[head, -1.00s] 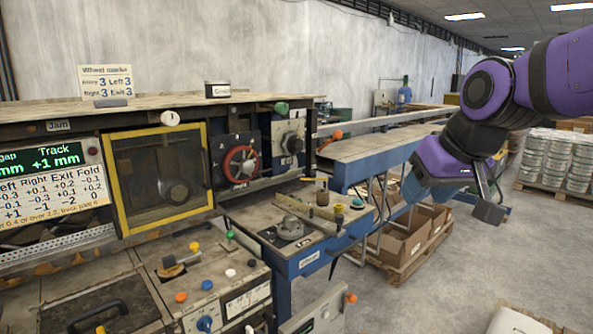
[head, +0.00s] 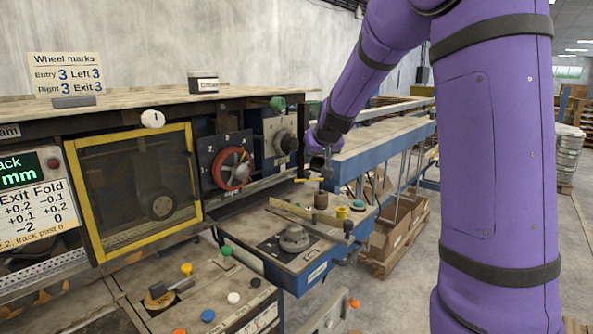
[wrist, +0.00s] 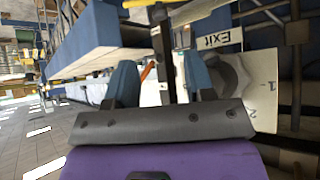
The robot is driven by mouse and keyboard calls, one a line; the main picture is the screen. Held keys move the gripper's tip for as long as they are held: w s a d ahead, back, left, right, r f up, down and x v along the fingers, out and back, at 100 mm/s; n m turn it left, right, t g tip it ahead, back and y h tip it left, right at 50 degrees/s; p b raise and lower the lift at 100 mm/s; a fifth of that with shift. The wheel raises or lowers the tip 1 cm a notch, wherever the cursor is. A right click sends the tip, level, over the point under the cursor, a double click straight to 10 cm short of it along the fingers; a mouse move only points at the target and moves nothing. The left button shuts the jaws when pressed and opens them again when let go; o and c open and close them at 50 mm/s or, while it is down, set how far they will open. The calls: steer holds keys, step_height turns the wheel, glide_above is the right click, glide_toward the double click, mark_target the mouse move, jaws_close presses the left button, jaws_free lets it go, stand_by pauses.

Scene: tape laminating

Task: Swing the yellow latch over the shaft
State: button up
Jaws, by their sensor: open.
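A small yellow-orange bar, which looks like the latch (head: 309,180), lies at the right end of the machine, below the exit dial in the head view. My gripper (head: 328,172) is just right of it and close to it, fingers pointing down. In the wrist view my gripper (wrist: 160,82) is open, with a finger at each side and nothing clearly held. An orange strip (wrist: 147,71) shows between the fingers there; I cannot tell whether it is the latch. A dark metal bar (wrist: 163,45) stands beyond the fingers. I cannot tell which part is the shaft.
The exit dial plate (wrist: 262,85) is close to the right finger in the wrist view. A red handwheel (head: 231,168) and a yellow-framed window (head: 140,190) are to the left. Below my gripper, a blue-sided table (head: 310,268) carries a brown cylinder (head: 321,200) and a yellow knob (head: 341,212).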

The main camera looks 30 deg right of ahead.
mark_target(308, 172)
steer(key=x, duration=1)
steer(key=shift+w+f, duration=0.25)
jaws_close()
